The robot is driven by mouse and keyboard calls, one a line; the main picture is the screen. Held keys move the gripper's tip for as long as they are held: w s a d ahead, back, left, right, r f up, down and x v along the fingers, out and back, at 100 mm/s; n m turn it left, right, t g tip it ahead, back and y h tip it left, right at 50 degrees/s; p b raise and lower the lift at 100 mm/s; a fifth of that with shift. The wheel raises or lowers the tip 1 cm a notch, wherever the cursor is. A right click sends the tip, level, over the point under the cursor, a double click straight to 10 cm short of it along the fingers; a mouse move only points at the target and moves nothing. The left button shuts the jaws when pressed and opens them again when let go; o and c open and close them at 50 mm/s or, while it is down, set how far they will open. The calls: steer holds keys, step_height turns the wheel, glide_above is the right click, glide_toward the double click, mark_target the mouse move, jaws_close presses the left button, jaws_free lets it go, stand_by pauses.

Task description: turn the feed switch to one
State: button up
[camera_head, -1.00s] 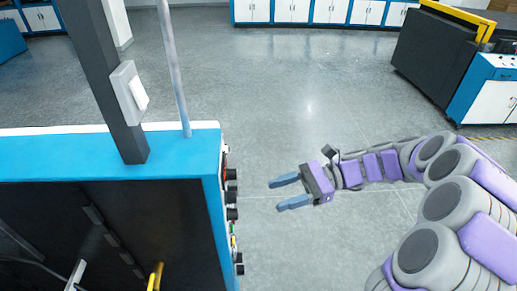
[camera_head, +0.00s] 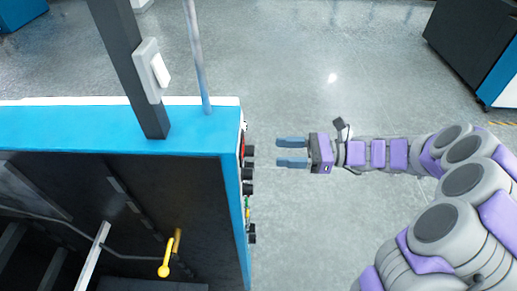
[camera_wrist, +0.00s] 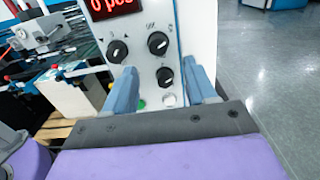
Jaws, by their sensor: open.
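The control panel (camera_wrist: 138,22) fills the middle of the wrist view, with a red display above several black rotary knobs. One knob (camera_wrist: 117,50) is at left, one (camera_wrist: 157,43) at upper right and one (camera_wrist: 165,75) lower right. Their labels are too small to read, so I cannot tell which is the feed switch. In the head view the knobs (camera_head: 249,151) stick out from the machine's right side. My gripper (camera_head: 278,152) is open and empty, pointing left at them with a gap between. In the wrist view my gripper (camera_wrist: 163,72) has its fingers on either side of the lower right knob.
A green button (camera_wrist: 141,104) and a white button (camera_wrist: 169,101) sit below the knobs. The blue machine (camera_head: 190,125) carries a dark post (camera_head: 130,60) and a thin grey rod (camera_head: 196,60). Open grey floor (camera_head: 310,60) lies right of the machine. A dark cabinet (camera_head: 470,40) stands at upper right.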

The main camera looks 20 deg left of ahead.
mark_target(249, 151)
steer(key=x, duration=0.7)
steer(key=shift+a, duration=0.4)
steer(key=shift+d, duration=0.4)
steer(key=shift+c, duration=0.3)
steer(key=shift+d, duration=0.35)
steer(key=c, duration=0.3)
jaws_close()
